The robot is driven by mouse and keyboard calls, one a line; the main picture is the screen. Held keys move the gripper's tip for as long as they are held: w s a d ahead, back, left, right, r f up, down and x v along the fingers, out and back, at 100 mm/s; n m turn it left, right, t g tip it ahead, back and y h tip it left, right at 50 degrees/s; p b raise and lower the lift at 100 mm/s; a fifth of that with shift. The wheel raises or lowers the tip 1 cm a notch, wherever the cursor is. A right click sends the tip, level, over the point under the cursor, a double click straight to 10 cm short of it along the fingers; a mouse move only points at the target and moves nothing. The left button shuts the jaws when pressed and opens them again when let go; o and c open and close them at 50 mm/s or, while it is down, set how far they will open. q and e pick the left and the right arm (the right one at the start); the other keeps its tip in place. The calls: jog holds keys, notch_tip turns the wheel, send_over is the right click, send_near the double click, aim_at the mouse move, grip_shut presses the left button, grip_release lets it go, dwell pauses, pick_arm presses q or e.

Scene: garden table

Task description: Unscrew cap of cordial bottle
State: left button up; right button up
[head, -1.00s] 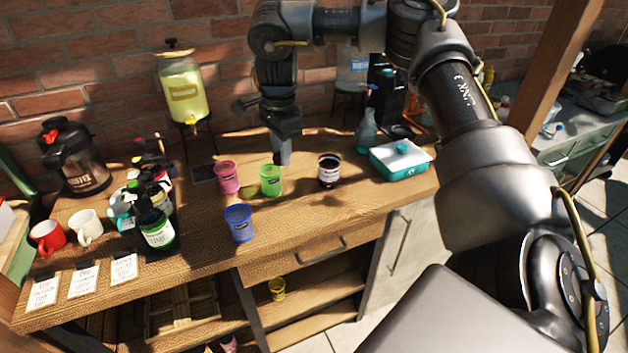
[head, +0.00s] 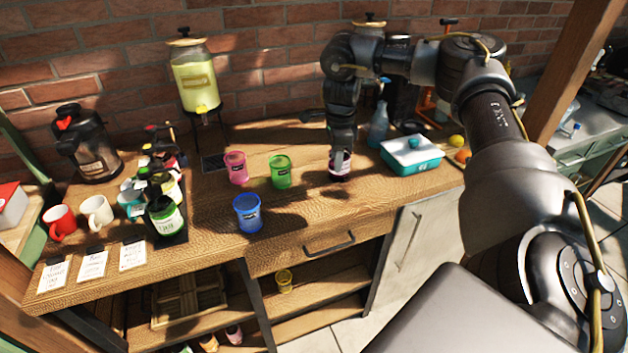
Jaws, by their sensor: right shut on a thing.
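A short, dark purple bottle with a pale label (head: 340,177) stands upright on the wooden table, right of the green cup. It appears to be the cordial bottle. My right gripper (head: 340,160) reaches down from above and is shut at the top of this bottle. The fingers hide the cap, so I cannot tell how far it is turned. My left gripper is not in view.
A green cup (head: 281,172), pink cup (head: 237,168) and blue cup (head: 248,214) stand left of the bottle. Dark bottles (head: 166,217) crowd the left.

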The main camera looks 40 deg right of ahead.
jog(key=p, duration=0.2)
send_over(312, 187)
jog(key=s, duration=0.1)
jog(key=f, duration=0.5)
jog(key=shift+s+d+f, duration=0.1)
jog(key=shift+s+d, duration=0.1)
jog(key=shift+w+a+f, duration=0.2)
jog(key=shift+w+f, duration=0.3)
jog(key=shift+f, duration=0.2)
notch_tip(312, 187, down, 3)
jog(key=shift+w+p, duration=0.1)
jog(key=shift+p, duration=0.75)
jog(key=shift+f, duration=0.2)
jog(key=shift+f, duration=0.15)
jog(key=o, duration=1.1)
